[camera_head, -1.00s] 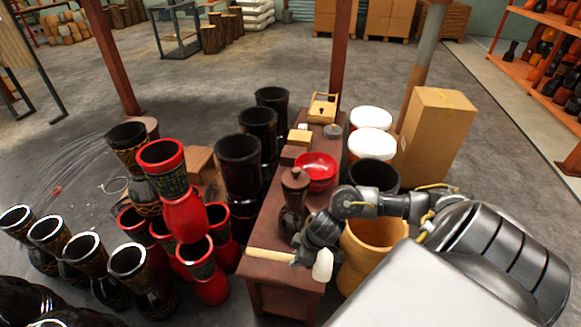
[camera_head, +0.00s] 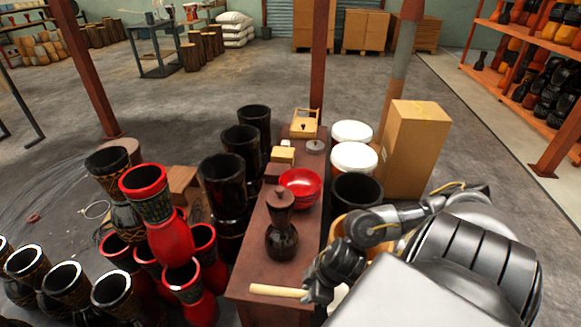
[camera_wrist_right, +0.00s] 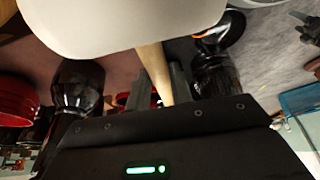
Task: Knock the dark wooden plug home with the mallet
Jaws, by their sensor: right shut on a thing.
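The dark wooden plug (camera_head: 280,198) sits upright on top of a black goblet-shaped drum (camera_head: 282,241) on the brown bench. Whether it is fully seated cannot be told. My right gripper (camera_head: 312,291) is shut on the mallet, near the front end of the bench, nearer to me than the drum and apart from it. The mallet's pale wooden handle (camera_head: 277,291) sticks out to the left. In the right wrist view, its large whitish head (camera_wrist_right: 130,24) fills the top, with the handle (camera_wrist_right: 154,72) between my fingers (camera_wrist_right: 155,90). A black drum (camera_wrist_right: 78,86) shows beside them. My left gripper is out of view.
On the bench (camera_head: 262,267), a red bowl (camera_head: 301,184), small blocks and a wooden box (camera_head: 305,123) stand behind the drum. Black drums (camera_head: 223,182) and red drums (camera_head: 172,240) crowd the left side. A tall carton (camera_head: 417,150) and white-topped drums (camera_head: 354,158) stand right.

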